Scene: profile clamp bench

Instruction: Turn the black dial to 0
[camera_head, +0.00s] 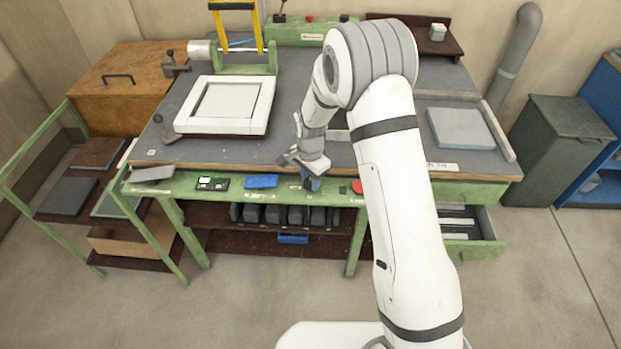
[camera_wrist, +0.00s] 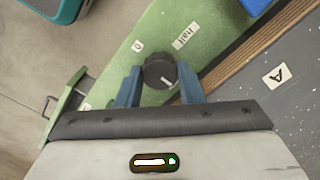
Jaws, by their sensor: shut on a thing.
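The black dial (camera_wrist: 160,71) sits on the green front rail (camera_wrist: 130,62) of the bench, seen from above in the wrist view. A short white mark shows on its lower right part in that view. A "0" label (camera_wrist: 137,46) is up and left of the dial, and a "half" label (camera_wrist: 185,36) is up and right. My gripper (camera_wrist: 159,68) is shut on the dial, one blue finger on each side. In the head view my gripper (camera_head: 310,183) is at the front rail and hides the dial.
A red button (camera_head: 357,187) is right of my gripper on the rail; a blue item (camera_head: 262,181) and a small display (camera_head: 212,183) are left. An open drawer (camera_head: 470,236) juts out at the right. A white frame (camera_head: 262,118) lies on the bench.

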